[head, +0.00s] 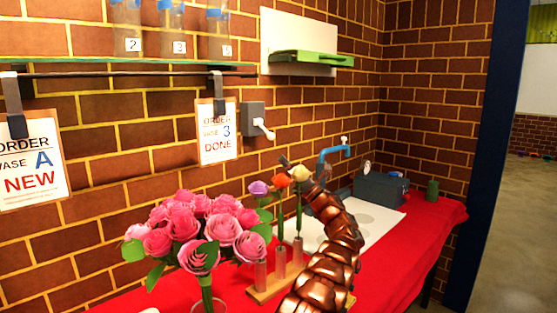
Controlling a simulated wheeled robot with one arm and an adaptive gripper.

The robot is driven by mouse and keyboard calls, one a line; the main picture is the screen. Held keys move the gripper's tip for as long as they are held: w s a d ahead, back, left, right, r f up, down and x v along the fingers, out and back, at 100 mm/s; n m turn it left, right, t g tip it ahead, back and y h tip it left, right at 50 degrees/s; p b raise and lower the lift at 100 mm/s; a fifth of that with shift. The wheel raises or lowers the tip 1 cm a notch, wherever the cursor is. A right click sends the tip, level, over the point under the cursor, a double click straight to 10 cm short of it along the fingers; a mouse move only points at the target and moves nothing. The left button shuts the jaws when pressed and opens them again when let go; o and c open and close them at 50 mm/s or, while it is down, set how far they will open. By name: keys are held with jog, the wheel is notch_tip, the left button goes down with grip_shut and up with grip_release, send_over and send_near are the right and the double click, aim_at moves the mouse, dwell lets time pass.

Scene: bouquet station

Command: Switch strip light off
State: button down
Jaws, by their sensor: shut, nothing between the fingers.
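A grey switch box (253,119) with a white lever (264,129) is fixed to the brick wall, right of the hanging order cards. The lever sticks out to the right of the box; I cannot tell its on or off position. A green bar (311,58) on a white panel (285,35) is on the wall above right; I cannot tell if it is the strip light or if it is lit. My gripper (284,162) is shut and empty at the end of my copper-coloured arm. In the picture it is below and right of the lever, apart from it, close to the flower heads.
Pink roses (197,230) stand at the front left of the red-covered table (425,225). A wooden rack (262,294) holds single flowers beside my arm. A blue tap-like pipe (334,152) and a grey box (381,189) are farther back. Order cards (217,133) hang from a rail.

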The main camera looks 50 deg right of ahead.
aim_at(265, 129)
jog(key=p+x, duration=0.1)
jog(key=x, duration=0.7)
jog(key=shift+w+r, duration=0.15)
jog(key=shift+w, duration=0.1)
jog(key=shift+a, duration=0.1)
